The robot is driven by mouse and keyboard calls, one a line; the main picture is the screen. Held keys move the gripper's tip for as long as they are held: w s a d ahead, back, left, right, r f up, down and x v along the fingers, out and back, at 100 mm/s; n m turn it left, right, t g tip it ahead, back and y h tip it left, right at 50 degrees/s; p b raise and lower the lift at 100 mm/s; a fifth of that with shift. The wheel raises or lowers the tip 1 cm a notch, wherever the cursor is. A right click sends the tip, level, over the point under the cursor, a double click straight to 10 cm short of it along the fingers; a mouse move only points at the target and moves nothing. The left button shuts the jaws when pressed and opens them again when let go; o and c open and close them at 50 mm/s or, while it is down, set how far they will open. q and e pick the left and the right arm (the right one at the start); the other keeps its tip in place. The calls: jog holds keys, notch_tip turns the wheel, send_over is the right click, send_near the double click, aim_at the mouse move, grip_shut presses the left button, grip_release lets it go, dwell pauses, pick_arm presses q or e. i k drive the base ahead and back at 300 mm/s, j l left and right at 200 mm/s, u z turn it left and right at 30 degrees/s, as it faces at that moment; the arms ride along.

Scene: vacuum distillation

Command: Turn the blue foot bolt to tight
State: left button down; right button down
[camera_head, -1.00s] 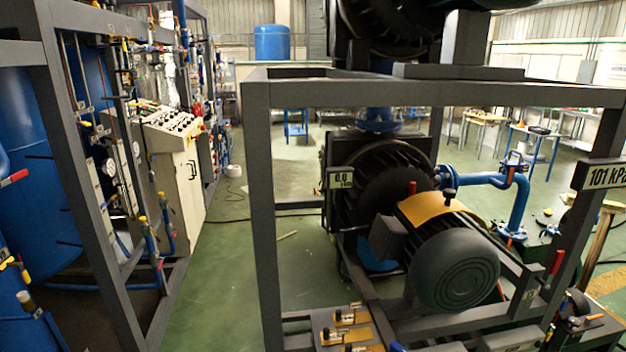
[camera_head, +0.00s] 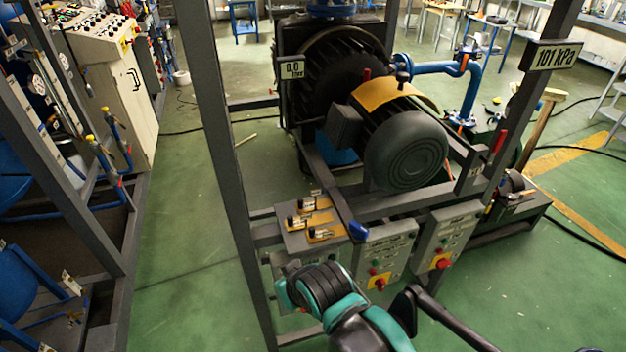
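A small blue piece (camera_head: 358,230), which looks like the blue foot bolt, stands on the lower beam of the grey pump frame, just right of the yellow-tagged valve plate. It is too small to tell how far it is turned. A teal-and-black link of my arm comes up from the bottom edge and ends below and left of it, apart from it in the picture. I cannot make out any gripper fingers in this view.
The motor (camera_head: 405,150) sits above the bolt inside the grey frame. Two switch boxes hang to its right, the nearer one (camera_head: 384,255) with a red button. A valve plate (camera_head: 290,240) lies to its left.

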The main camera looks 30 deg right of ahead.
aim_at(359, 232)
jog(key=k+j+z, duration=0.15)
jog(key=z, duration=1.35)
jog(key=i+l+z, duration=0.15)
jog(key=i+l, duration=0.3)
jog(key=i, duration=0.1)
